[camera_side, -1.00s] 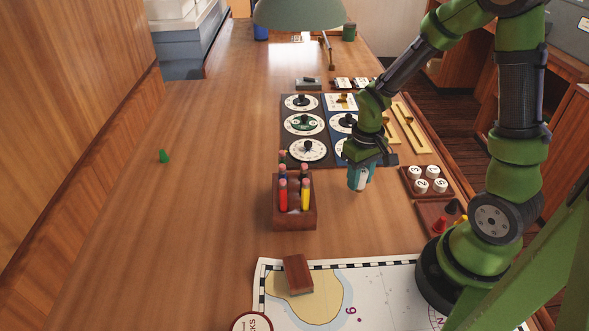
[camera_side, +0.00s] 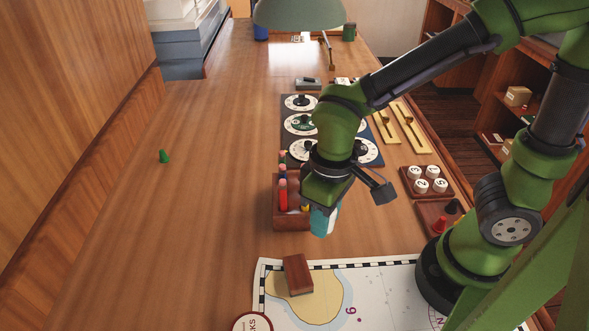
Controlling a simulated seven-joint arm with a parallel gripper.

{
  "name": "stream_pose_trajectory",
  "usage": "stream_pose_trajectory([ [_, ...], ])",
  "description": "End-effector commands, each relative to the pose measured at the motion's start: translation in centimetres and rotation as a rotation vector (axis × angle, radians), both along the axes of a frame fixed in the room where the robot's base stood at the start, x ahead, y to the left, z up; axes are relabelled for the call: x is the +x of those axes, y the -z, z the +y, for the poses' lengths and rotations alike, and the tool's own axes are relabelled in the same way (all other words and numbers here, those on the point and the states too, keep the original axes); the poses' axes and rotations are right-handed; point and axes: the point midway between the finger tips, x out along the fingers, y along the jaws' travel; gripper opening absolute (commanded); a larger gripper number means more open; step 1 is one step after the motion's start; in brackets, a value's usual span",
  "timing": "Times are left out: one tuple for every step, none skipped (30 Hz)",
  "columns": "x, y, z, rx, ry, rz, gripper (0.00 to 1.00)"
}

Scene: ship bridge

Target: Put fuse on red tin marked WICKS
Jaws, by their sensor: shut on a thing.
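The red tin marked WICKS (camera_side: 253,323) is at the bottom edge of the picture, partly cut off. Its round pale top has a red rim, and only the letters "KS" can be read. My gripper (camera_side: 324,222) points down just right of the wooden crayon box, above the table and beyond the chart. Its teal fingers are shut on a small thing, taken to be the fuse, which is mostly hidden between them. The gripper is well up and to the right of the tin in the picture.
The wooden box (camera_side: 290,222) with coloured sticks stands close beside my gripper. A brown block (camera_side: 298,274) lies on the chart (camera_side: 385,290), between gripper and tin. Dial panels (camera_side: 300,125) lie behind. A green pawn (camera_side: 164,156) stands on the clear left side.

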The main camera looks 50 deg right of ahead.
Motion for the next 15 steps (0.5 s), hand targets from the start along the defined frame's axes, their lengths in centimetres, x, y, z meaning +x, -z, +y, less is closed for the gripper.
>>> stream_pose_trajectory([
  [-1.8,0.0,1.8,0.000,-0.023,0.001,0.04],
  [-2.8,0.0,2.7,0.000,-0.021,0.001,0.04],
  [-4.2,0.1,3.8,0.000,-0.015,0.003,0.04],
  [-5.2,0.1,4.4,-0.001,-0.008,0.004,0.04],
  [-6.2,0.1,5.0,-0.001,0.005,0.004,0.04],
  [-7.4,0.2,5.6,-0.002,0.029,0.006,0.04],
  [-8.1,0.2,5.9,-0.003,0.050,0.007,0.04],
  [-8.7,0.3,6.2,-0.004,0.075,0.008,0.04],
  [-9.3,0.4,6.3,-0.006,0.111,0.009,0.04],
  [-9.6,0.4,6.4,-0.007,0.140,0.011,0.04],
  [-9.9,0.4,6.4,-0.007,0.171,0.011,0.04],
  [-10.0,0.5,6.3,-0.010,0.216,0.012,0.04],
  [-10.0,0.6,6.3,-0.010,0.248,0.014,0.04],
  [-10.0,0.6,6.2,-0.011,0.276,0.016,0.04],
  [-10.0,0.7,6.2,-0.012,0.307,0.016,0.04],
])
